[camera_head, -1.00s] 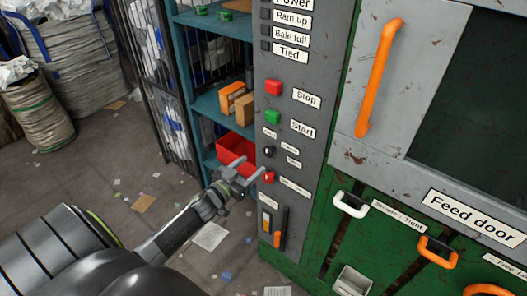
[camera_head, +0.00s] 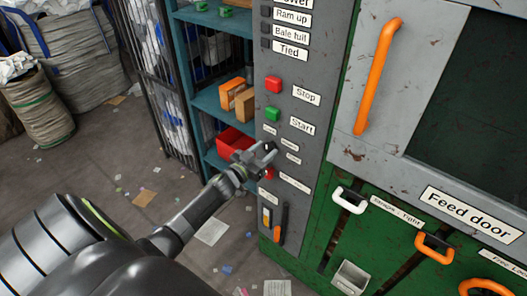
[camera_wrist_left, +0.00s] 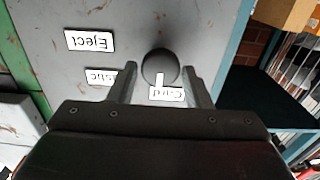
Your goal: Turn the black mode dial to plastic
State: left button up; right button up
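The black mode dial (camera_wrist_left: 152,64) is round with a white pointer and sits on the grey control panel. In the left wrist view, which is upside down, the pointer aims at the "Card" label (camera_wrist_left: 168,94). The partly covered "Plastic" label (camera_wrist_left: 97,77) is to its left. My left gripper (camera_wrist_left: 160,70) is open, with one finger on each side of the dial and a gap showing beside it. In the head view my left gripper (camera_head: 271,151) is at the panel and mostly hides the dial. My right gripper is in neither view.
A red button (camera_head: 268,173) lies just below the gripper, with green (camera_head: 272,114) and red (camera_head: 273,84) buttons above. An "Eject" label (camera_wrist_left: 90,41) is near the dial. A blue shelf (camera_head: 215,100) with a red bin (camera_head: 230,142) stands left of the panel.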

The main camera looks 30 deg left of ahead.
pick_arm(q)
jog(key=c, duration=0.6)
jog(key=shift+m, duration=0.4)
jog(key=m, duration=0.4)
jog(key=shift+f+m+b, duration=0.1)
jog(key=shift+m+b, duration=0.2)
jog(key=shift+m, duration=0.1)
jog(key=m, duration=0.4)
jog(key=shift+d+b, duration=0.1)
jog(key=shift+b, duration=0.25)
jog(key=shift+m, duration=0.3)
jog(key=o, duration=1)
